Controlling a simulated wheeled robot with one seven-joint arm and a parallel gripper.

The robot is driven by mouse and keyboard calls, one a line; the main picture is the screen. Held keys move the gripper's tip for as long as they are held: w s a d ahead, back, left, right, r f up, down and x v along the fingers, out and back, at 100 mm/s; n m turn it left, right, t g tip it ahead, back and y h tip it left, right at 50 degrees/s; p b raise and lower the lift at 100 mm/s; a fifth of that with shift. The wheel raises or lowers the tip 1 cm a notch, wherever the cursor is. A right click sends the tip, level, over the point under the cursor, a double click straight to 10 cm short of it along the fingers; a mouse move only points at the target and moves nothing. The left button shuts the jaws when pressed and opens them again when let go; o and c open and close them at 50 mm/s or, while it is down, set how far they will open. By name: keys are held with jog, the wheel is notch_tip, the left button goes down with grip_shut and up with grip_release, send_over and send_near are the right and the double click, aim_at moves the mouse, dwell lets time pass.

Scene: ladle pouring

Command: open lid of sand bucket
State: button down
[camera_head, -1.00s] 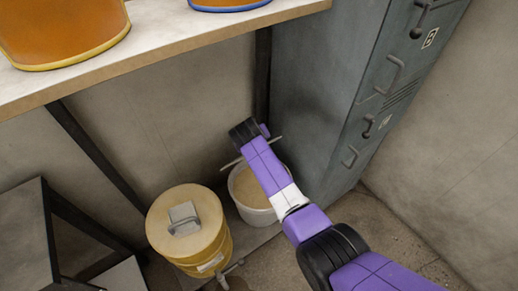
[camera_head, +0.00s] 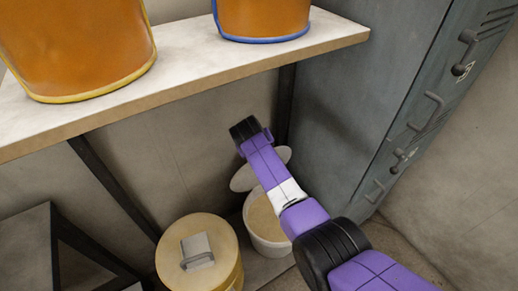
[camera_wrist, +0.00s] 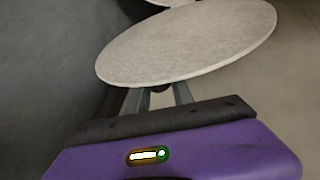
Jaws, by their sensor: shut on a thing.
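A white sand bucket (camera_head: 268,232) stands on the floor below the table, with its top uncovered and tan sand (camera_head: 264,215) showing inside. Its round whitish lid (camera_head: 244,179) is raised above and behind the bucket, clear of the rim. The lid is partly hidden behind my purple arm. In the wrist view the lid (camera_wrist: 190,45) is a pale speckled disc in front of my gripper (camera_wrist: 160,95). The gripper is shut on the lid from below, and the disc hides the fingertips.
A yellow drum (camera_head: 200,260) with a handled top stands left of the bucket. A grey locker (camera_head: 350,110) is close on the right. A table (camera_head: 205,65) bearing two orange containers overhangs at the left, and a dark shelf (camera_head: 35,235) stands lower left.

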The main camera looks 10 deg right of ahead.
jog(key=shift+s+f, duration=0.15)
jog(key=shift+f, duration=0.1)
jog(key=c, duration=1.1)
grip_release()
jog(key=shift+r, duration=0.15)
jog(key=shift+s+a+r+p, duration=0.2)
jog(key=shift+s+r+p, duration=0.1)
jog(key=shift+r, duration=0.2)
jog(key=shift+p+v, duration=0.6)
jog(key=shift+v, duration=2.55)
